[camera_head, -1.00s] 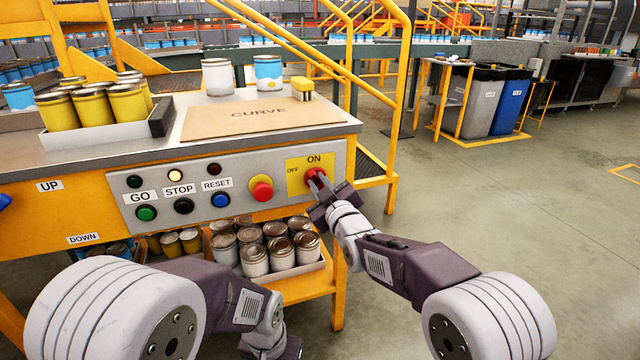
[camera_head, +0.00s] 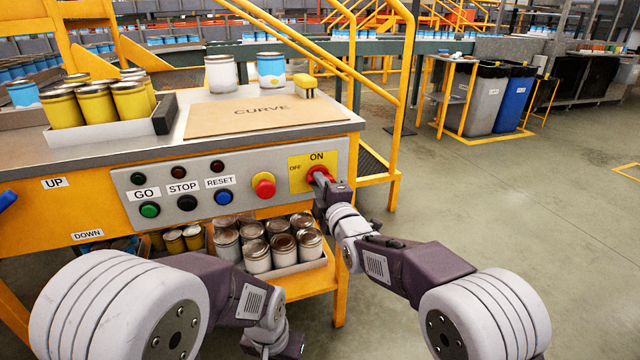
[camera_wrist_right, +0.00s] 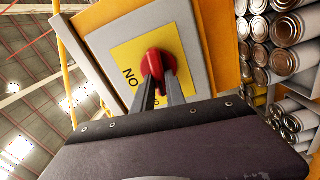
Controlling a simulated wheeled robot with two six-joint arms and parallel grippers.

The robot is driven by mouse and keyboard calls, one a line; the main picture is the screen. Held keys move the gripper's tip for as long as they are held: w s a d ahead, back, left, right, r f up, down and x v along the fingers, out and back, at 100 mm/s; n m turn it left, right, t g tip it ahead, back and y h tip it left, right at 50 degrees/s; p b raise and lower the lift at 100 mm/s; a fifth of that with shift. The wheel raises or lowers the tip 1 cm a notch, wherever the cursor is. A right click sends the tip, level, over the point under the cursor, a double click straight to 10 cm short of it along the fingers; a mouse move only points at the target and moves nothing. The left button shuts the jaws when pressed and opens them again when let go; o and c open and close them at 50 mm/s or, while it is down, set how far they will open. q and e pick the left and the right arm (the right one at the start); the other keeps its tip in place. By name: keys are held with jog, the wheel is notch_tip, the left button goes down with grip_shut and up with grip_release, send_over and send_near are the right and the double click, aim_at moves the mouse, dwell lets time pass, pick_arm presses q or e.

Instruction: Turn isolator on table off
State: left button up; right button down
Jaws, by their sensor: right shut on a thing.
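The isolator is a red rotary knob (camera_head: 317,173) on a yellow plate (camera_head: 298,180) marked ON above and OFF to the left. It sits at the right end of the grey control panel on the table's front. My right gripper (camera_head: 323,178) is at the knob, its fingers shut on it. In the right wrist view the two fingers (camera_wrist_right: 158,95) grip the red knob (camera_wrist_right: 158,64) from both sides. Which label the knob points to is hard to tell. My left gripper (camera_head: 285,345) hangs low at the bottom; its fingers are hidden.
A red emergency button (camera_head: 264,186) on a yellow base is left of the isolator. GO (camera_head: 149,210), STOP (camera_head: 187,203) and RESET (camera_head: 222,198) buttons are further left, below unlit lamps. Cans (camera_head: 283,245) sit on the shelf beneath. A yellow stair rail (camera_head: 402,90) rises behind right.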

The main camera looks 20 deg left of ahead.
jog(key=shift+f+n, duration=0.15)
jog(key=shift+n, duration=0.55)
jog(key=c, duration=1.4)
grip_release()
jog(key=shift+o, duration=0.2)
jog(key=shift+s, duration=0.1)
jog(key=p+v, duration=0.2)
jog(key=v, duration=0.7)
